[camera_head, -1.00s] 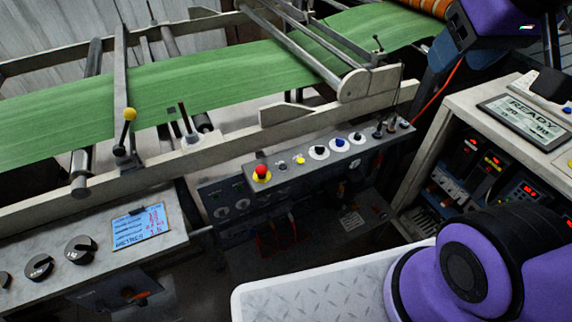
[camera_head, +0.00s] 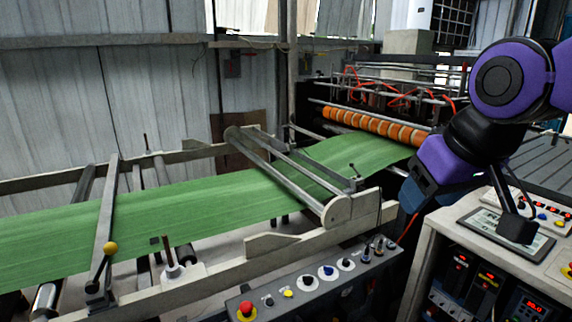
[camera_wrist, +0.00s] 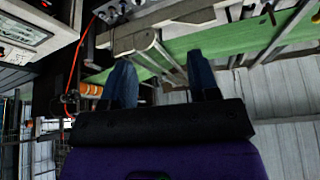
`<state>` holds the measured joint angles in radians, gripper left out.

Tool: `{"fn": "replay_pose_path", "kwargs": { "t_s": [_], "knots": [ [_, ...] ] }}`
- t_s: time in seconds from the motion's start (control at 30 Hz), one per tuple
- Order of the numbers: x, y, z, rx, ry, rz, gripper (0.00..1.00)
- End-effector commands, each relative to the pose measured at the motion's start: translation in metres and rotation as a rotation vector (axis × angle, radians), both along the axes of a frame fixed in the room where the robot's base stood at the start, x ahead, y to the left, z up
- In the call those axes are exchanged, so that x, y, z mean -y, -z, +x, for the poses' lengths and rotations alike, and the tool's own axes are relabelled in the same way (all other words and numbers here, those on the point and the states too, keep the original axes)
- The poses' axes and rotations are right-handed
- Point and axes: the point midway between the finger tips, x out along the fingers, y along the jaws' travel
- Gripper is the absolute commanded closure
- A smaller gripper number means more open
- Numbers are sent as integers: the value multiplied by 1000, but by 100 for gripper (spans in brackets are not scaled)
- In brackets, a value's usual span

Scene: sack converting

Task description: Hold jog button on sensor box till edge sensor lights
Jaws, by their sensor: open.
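A grey control box (camera_head: 325,285) with red, yellow, white and blue buttons runs along the near side of the machine frame. I cannot tell whether it is the sensor box, and I can read no jog label. A small dark fitting (camera_head: 155,241) sits near the edge of the green web (camera_head: 130,225); I cannot tell whether it is the edge sensor, and I see no light on it. My gripper (camera_head: 408,198) is raised at the right. The wrist view shows my gripper (camera_wrist: 162,78) open, with nothing between its blue fingers.
A pale cabinet (camera_head: 425,262) with a display screen (camera_head: 480,228) and modules with red digits stands at the right. An orange-banded roller (camera_head: 375,125) lies behind the web.

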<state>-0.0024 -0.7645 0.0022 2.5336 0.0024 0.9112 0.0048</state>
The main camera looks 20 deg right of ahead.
Motion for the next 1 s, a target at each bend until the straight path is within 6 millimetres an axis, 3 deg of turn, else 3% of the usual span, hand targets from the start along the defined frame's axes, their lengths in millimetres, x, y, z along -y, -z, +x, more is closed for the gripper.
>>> {"fn": "replay_pose_path", "kwargs": {
  "t_s": [0.17, 0.43, 1.0],
  "knots": [
    [0, 0, 0, 0, 0, 0, 45],
    [0, 0, 0, 0, 0, 0, 100],
    [0, 0, 0, 0, 0, 0, 100]
  ]
}}
